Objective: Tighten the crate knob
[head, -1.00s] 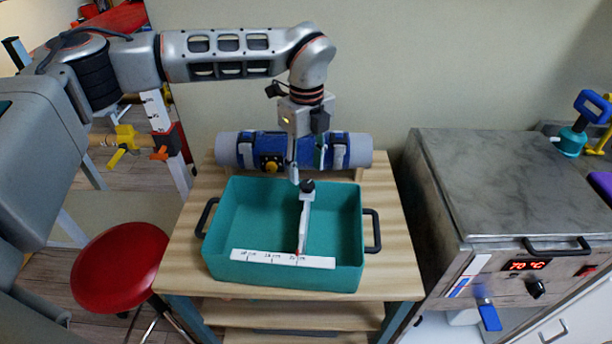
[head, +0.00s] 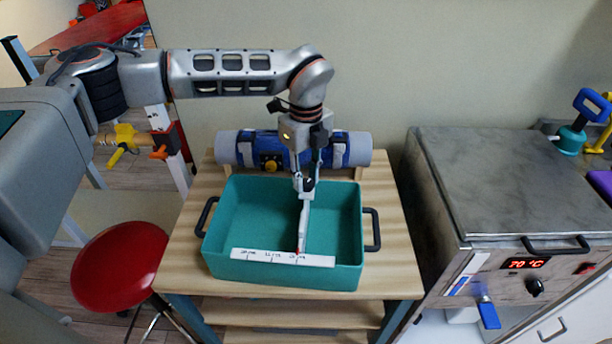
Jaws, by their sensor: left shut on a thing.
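The teal crate (head: 335,276) stands on the wooden trolley top, with a dark handle at each side. A white divider bar (head: 304,222) runs front to back inside it, and a white labelled scale strip (head: 283,258) lies along its front rim. The small black crate knob (head: 308,184) sits at the back end of the bar. My left gripper (head: 306,186) points down at the crate's back rim with its fingers closed around the knob, which they partly hide. My right gripper is not in view.
A blue and grey roll (head: 345,150) lies behind the crate, close to my gripper. A metal heater unit (head: 490,190) showing 70 °C stands to the right. A red stool (head: 120,265) is at the left. The crate's floor beside the bar is empty.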

